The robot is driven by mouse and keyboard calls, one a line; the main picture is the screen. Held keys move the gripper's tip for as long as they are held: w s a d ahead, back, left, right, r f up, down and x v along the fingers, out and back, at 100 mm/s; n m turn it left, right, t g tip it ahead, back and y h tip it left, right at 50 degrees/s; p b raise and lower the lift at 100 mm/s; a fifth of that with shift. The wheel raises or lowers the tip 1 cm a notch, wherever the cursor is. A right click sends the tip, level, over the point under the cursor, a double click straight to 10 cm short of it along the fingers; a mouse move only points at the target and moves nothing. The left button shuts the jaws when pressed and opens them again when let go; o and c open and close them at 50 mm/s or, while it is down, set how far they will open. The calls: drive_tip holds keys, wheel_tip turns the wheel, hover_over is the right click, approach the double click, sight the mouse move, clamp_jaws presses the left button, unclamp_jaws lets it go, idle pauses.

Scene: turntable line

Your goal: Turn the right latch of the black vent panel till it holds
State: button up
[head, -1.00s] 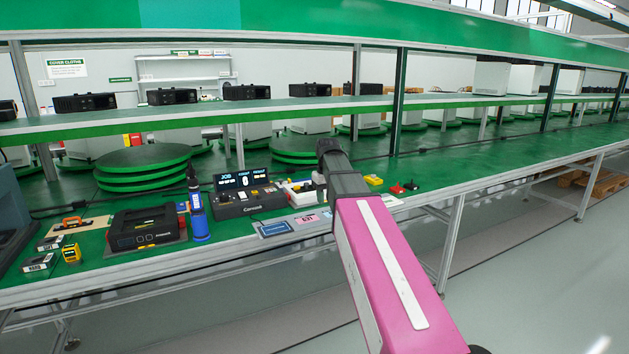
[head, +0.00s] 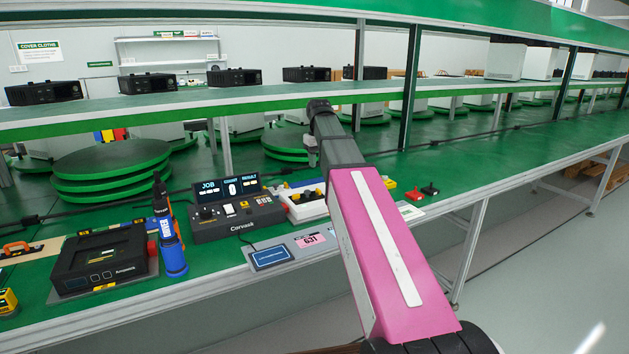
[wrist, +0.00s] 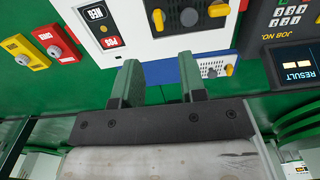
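In the wrist view my gripper (wrist: 158,72) is open, its two green-grey fingers apart with nothing between them, over the edge of a white unit. On that unit a dark panel (wrist: 188,8) is cut off by the top edge. It carries a round dark knob and an orange latch on each side. The left-hand latch (wrist: 158,19) stands roughly upright in the picture; the right-hand latch (wrist: 218,10) lies roughly crosswise. Neither is touched. In the head view the white unit (head: 307,208) sits left of my arm; my fingers are hidden there.
Red (wrist: 56,52) and yellow (wrist: 25,61) blocks sit left. A shelf (head: 240,100) runs above.

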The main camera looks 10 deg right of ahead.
sight(318, 192)
drive_tip(key=f, duration=0.7)
drive_tip(key=w+f, duration=0.1)
drive_tip(key=f, duration=0.3)
drive_tip(key=shift+r, duration=0.1)
clamp_jaws()
